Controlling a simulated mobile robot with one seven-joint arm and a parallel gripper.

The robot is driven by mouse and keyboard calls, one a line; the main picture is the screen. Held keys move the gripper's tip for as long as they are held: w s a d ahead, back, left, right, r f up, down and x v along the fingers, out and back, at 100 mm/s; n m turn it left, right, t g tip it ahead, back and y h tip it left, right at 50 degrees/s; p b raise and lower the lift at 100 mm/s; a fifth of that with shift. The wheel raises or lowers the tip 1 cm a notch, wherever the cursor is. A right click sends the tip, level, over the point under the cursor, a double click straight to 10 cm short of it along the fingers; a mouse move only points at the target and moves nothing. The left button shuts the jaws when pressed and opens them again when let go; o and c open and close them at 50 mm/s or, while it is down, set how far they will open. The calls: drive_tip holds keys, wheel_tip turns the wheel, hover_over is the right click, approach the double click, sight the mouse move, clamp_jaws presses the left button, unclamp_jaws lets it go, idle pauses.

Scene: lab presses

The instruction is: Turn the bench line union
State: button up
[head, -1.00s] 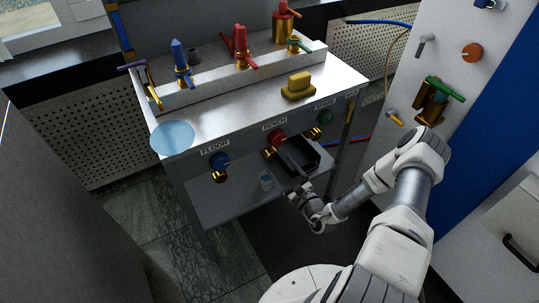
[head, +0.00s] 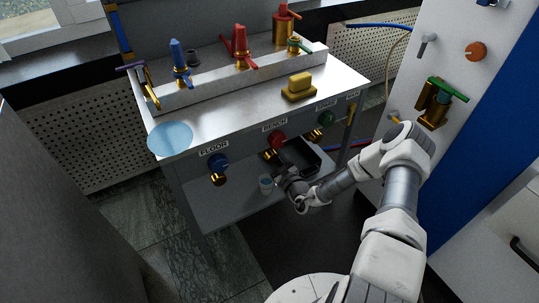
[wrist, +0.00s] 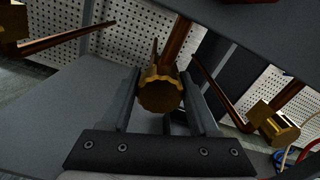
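The bench line union is a ridged brass nut (head: 268,154) on a pipe below the red BENCH knob (head: 276,140) on the front of the metal bench. In the wrist view the union (wrist: 160,92) is in the middle, with a copper pipe rising behind it. My gripper (head: 279,170) is just below it in the head view. In the wrist view its two fingers are apart, one on each side of the union, with the union between or just beyond their tips. I cannot tell whether they touch it.
The FLOOR union (head: 219,179) is to the left; a similar brass fitting (wrist: 278,125) is at right in the wrist view. The wall panel (head: 455,55) is at right.

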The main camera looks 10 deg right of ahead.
clamp_jaws()
drive_tip(key=shift+r+m+p, duration=0.15)
drive_tip(key=shift+m+p, duration=1.3)
drive_tip(key=shift+m, duration=0.85)
drive_tip(key=o, duration=0.5)
unclamp_jaws()
drive_tip(key=p+v, duration=0.4)
drive_tip(key=v, duration=1.3)
drive_tip(key=shift+s, duration=0.25)
